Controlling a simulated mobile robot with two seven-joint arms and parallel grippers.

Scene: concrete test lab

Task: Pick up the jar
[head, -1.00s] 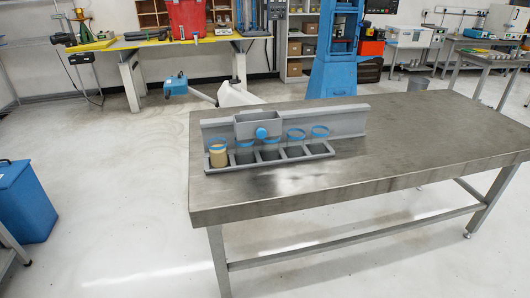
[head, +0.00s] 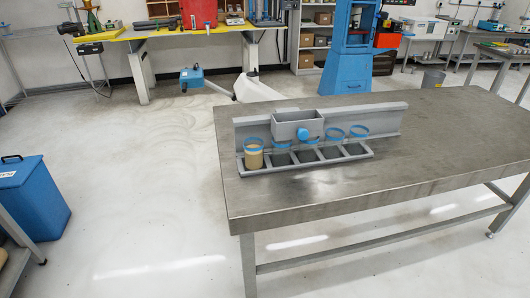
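A jar (head: 253,156) with tan contents and a blue rim stands upright in the leftmost slot of a grey rack (head: 306,162). The rack rests near the left end of the metal table (head: 430,150). Several more blue rims show over the other slots; whether each belongs to a clear jar is hard to tell. A grey box (head: 297,121) with a round blue part (head: 302,134) on its front sits behind the rack. Neither of my grippers is in the head view.
A grey beam (head: 385,117) stands along the back of the rack. The right part of the tabletop is bare. A blue bin (head: 32,200) stands on the floor at the left. Open floor (head: 140,190) lies between the bin and the table.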

